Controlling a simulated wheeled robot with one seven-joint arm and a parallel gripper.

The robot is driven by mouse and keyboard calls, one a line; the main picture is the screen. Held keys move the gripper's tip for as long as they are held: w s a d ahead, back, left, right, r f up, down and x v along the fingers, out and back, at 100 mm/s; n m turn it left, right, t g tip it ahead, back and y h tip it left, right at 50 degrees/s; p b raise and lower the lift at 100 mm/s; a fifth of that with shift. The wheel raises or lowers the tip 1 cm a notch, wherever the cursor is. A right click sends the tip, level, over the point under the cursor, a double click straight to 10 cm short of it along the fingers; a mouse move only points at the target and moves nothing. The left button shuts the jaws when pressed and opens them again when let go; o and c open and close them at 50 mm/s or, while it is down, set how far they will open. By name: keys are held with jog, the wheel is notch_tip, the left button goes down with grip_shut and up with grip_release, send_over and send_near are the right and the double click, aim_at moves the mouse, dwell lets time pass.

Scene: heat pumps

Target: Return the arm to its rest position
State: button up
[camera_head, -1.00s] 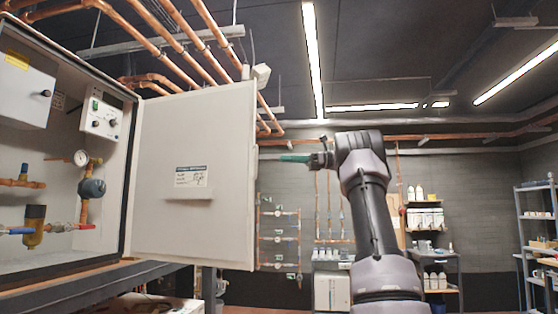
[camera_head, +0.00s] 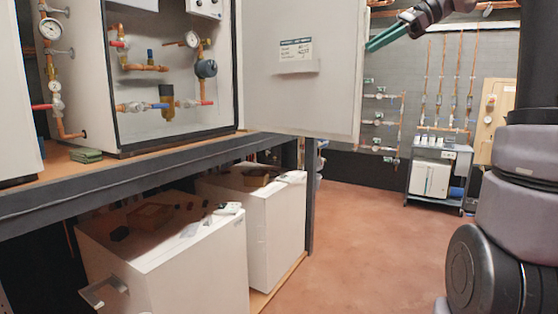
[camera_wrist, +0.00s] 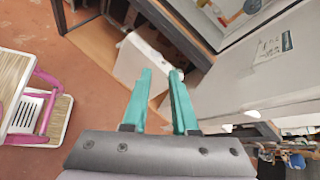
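My gripper (camera_head: 386,38) shows at the top of the head view as green fingers pointing left, beside the right edge of the open cabinet door (camera_head: 300,95). In the wrist view my gripper (camera_wrist: 161,72) has its two green fingers apart, with a visible gap and nothing held between them. My arm (camera_head: 525,190) runs down the right side of the head view, and part of it is cut off by the frame edge. The cabinet door also shows at the right of the wrist view (camera_wrist: 240,85).
The cabinet (camera_head: 172,127) with pipes and gauges stands on a dark-edged bench (camera_head: 130,180). White boxes (camera_head: 170,270) sit below it. A small cart (camera_head: 438,178) stands by the back wall. A pink-framed step stool (camera_wrist: 35,100) shows in the wrist view. The reddish floor (camera_head: 365,230) is open.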

jog(key=s+a+f+n+t+h, duration=0.1)
jog(key=s+f+n+t+h, duration=0.2)
jog(key=s+f+n+h, duration=0.6)
jog(key=s+f+n, duration=0.2)
jog(key=s+f, duration=0.9)
jog(key=s, duration=0.1)
jog(key=shift+s+a+f+n+t, duration=0.15)
jog(key=shift+s+f+n+t, duration=0.05)
jog(key=shift+s+n+t, duration=0.2)
jog(key=shift+w, duration=0.1)
